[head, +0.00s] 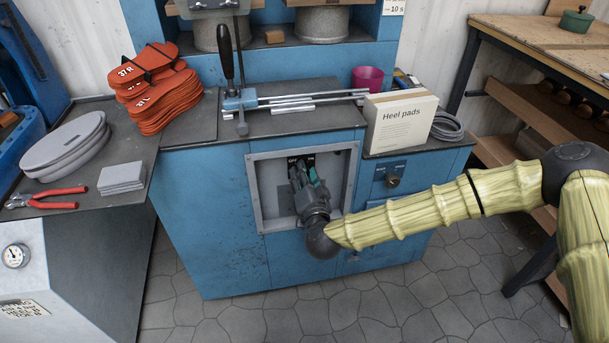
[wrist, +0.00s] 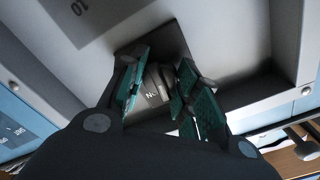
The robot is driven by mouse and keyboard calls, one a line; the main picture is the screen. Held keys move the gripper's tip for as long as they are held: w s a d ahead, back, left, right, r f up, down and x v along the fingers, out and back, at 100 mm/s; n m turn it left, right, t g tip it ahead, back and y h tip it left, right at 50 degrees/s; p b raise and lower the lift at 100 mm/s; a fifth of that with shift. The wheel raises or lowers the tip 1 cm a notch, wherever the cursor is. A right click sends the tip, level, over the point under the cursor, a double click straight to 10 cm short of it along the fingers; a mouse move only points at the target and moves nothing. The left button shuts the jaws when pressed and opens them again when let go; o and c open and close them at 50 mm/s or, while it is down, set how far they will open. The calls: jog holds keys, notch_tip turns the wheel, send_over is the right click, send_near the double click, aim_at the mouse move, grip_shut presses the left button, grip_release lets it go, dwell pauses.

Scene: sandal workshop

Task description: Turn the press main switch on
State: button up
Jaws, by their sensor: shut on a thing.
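The blue press cabinet (head: 205,200) has a recessed grey panel (head: 272,205) in its front. The main switch sits in this recess on a small black plate; in the head view my gripper (head: 304,180) covers most of it. In the wrist view the dark switch knob (wrist: 153,88) shows between the green finger pads, with a partly readable white marking on it. My gripper (wrist: 162,80) is shut on the knob, one finger on either side. I cannot tell clearly which position the knob points to.
The grey frame of the recess surrounds my gripper closely. Another control (head: 392,181) is on the cabinet front to the right. Above stand a heel pads box (head: 400,122), a lever with a black handle (head: 226,55) and orange soles (head: 160,95). The tiled floor in front is clear.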

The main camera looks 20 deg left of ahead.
jog(key=m, duration=0.5)
jog(key=shift+d+f+m+b, duration=0.1)
jog(key=shift+f+m+b, duration=0.05)
jog(key=shift+m+b, duration=0.15)
jog(key=shift+o, duration=0.2)
jog(key=shift+m+b, duration=0.3)
jog(key=shift+m, duration=1.5)
jog(key=o, duration=1)
jog(key=v, duration=1.2)
